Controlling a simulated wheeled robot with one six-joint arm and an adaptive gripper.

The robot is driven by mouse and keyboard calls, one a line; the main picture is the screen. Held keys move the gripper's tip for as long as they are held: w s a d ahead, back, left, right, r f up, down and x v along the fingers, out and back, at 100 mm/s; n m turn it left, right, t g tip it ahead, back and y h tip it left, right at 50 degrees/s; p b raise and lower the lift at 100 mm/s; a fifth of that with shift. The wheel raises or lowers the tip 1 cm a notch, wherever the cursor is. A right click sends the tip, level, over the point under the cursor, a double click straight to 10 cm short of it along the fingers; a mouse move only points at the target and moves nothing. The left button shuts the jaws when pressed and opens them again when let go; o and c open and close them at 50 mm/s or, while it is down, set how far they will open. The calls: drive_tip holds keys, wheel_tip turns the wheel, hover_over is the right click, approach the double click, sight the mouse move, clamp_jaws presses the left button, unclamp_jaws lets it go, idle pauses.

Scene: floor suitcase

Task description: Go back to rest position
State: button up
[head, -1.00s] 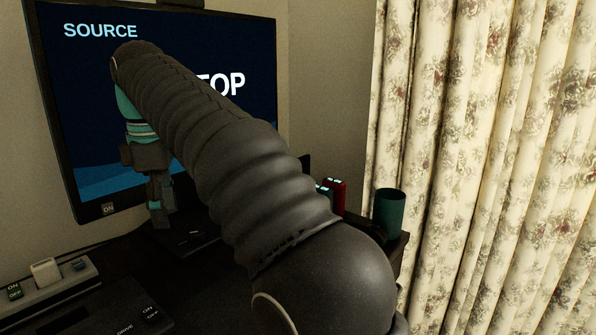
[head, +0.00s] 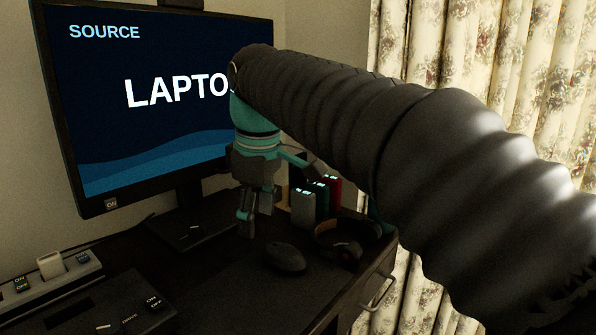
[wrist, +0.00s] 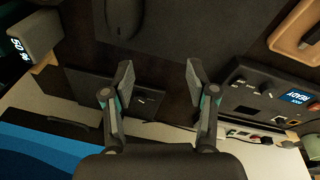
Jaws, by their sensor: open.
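My gripper (head: 247,222) hangs fingers down in the head view, above the dark desk and in front of the monitor. In the wrist view my gripper (wrist: 158,85) has its two fingers well apart with nothing between them. The dark desk top shows in the gap. My arm crosses the right half of the head view and hides part of the monitor's right edge and the curtain.
The monitor (head: 100,120) shows "SOURCE" and part of "LAPTOP". A mouse (head: 285,257), headphones (head: 345,245) and small upright boxes (head: 303,207) lie right of my gripper. A power strip (head: 45,280) and a black box (head: 125,308) are at front left.

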drive_tip(key=s+d+f+m+t, duration=0.1)
drive_tip(key=s+d+f+m, duration=0.3)
drive_tip(key=d, duration=0.3)
drive_tip(key=s+d+f+m+t, duration=0.1)
drive_tip(key=s+d+f+m, duration=0.25)
drive_tip(key=d, duration=0.45)
drive_tip(key=s+d+f+m+t+h, duration=0.1)
drive_tip(key=s+d+f+m, duration=0.5)
drive_tip(key=s+f, duration=0.3)
wheel_tip(320, 180, down, 2)
drive_tip(key=shift+d+t, duration=0.4)
drive_tip(key=shift+d, duration=0.35)
